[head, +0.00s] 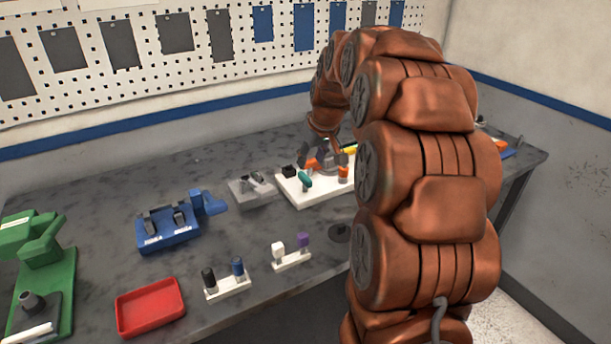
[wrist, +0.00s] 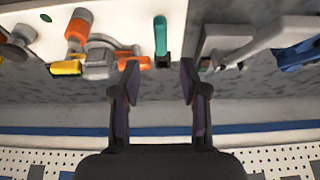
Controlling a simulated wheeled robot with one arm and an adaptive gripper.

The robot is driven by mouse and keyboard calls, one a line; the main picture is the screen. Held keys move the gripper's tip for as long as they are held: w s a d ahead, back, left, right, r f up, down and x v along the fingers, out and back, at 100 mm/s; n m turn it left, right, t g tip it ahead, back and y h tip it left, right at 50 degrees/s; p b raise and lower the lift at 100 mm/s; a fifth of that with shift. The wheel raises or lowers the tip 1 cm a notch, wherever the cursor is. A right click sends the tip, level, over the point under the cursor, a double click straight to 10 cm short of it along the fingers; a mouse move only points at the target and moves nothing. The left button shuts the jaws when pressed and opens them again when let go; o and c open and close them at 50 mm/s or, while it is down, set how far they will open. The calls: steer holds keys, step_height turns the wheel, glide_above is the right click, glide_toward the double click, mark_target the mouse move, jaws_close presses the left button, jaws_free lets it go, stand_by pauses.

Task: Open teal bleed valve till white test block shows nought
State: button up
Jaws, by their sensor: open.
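The teal valve handle (head: 305,180) stands on a white board (head: 316,198) at the back of the bench, with orange and yellow parts beside it. In the wrist view the teal handle (wrist: 160,36) lies just ahead of the gap between my fingertips. My gripper (wrist: 158,82) is open and empty, its fingers apart from the handle. In the head view my gripper (head: 328,158) is above the board's back, partly hidden by my arm. An orange part (wrist: 132,64) is close to the left fingertip. I cannot make out a reading on any white block.
A grey device (head: 250,190) stands left of the board. Nearer are a blue device (head: 168,231), a red tray (head: 150,306), a green press (head: 40,265) and two small white stands with knobs (head: 228,289). A pegboard wall (head: 230,60) closes off the back.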

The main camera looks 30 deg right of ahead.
mark_target(305, 176)
steer(key=shift+p+x, duration=1)
steer(key=shift+x, duration=2.9)
steer(key=shift+a, duration=0.1)
jaws_close()
